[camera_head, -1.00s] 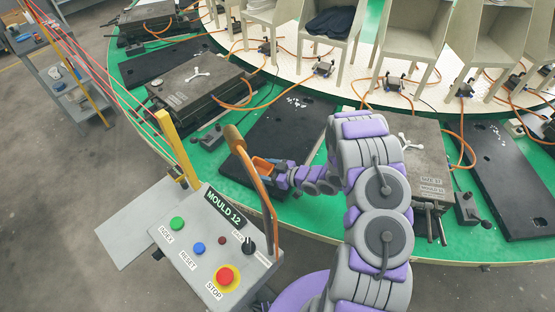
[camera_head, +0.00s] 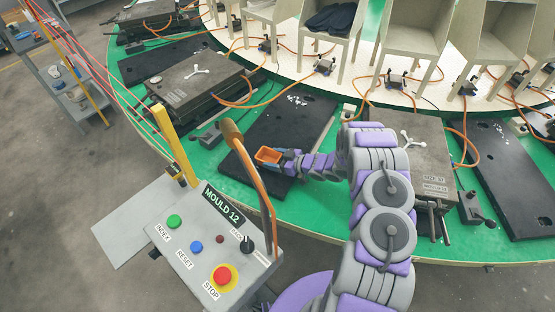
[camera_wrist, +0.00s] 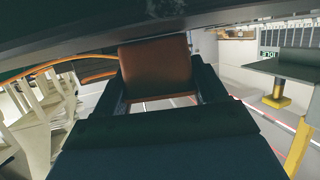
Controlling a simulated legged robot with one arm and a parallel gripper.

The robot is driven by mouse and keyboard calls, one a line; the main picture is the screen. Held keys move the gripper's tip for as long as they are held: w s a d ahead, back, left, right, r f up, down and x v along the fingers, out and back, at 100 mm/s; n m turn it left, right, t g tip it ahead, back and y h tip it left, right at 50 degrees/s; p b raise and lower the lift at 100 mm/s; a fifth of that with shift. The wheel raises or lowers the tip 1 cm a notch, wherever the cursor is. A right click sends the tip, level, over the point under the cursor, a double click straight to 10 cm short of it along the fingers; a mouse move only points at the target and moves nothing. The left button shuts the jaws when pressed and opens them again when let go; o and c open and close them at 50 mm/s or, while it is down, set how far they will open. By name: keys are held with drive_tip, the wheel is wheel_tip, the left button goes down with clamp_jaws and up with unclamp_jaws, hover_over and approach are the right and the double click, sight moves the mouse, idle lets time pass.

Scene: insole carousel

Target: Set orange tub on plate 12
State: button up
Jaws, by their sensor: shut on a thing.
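The orange tub (camera_head: 268,156) is held in my gripper (camera_head: 274,158), low over the near part of a black plate (camera_head: 284,122) on the green carousel. I cannot tell whether the tub touches the plate. In the wrist view the tub (camera_wrist: 155,68) shows between the two dark fingers of my gripper (camera_wrist: 157,92). The plate's number is not readable. The control box with the "MOULD 12" sign (camera_head: 221,203) stands in front of this plate.
A lever with an orange stem and brown knob (camera_head: 232,133) rises just left of the tub. Grey moulds (camera_head: 198,80) and (camera_head: 411,150) flank the plate, with orange hoses. A yellow post (camera_head: 176,146) and red cords are at left. Chairs stand behind.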

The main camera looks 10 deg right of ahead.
drive_tip(key=shift+d+r, duration=0.15)
drive_tip(key=shift+f, duration=0.25)
drive_tip(key=o, duration=1)
drive_tip(key=shift+a, duration=0.25)
drive_tip(key=shift+o, duration=0.2)
drive_tip(key=shift+d, duration=0.1)
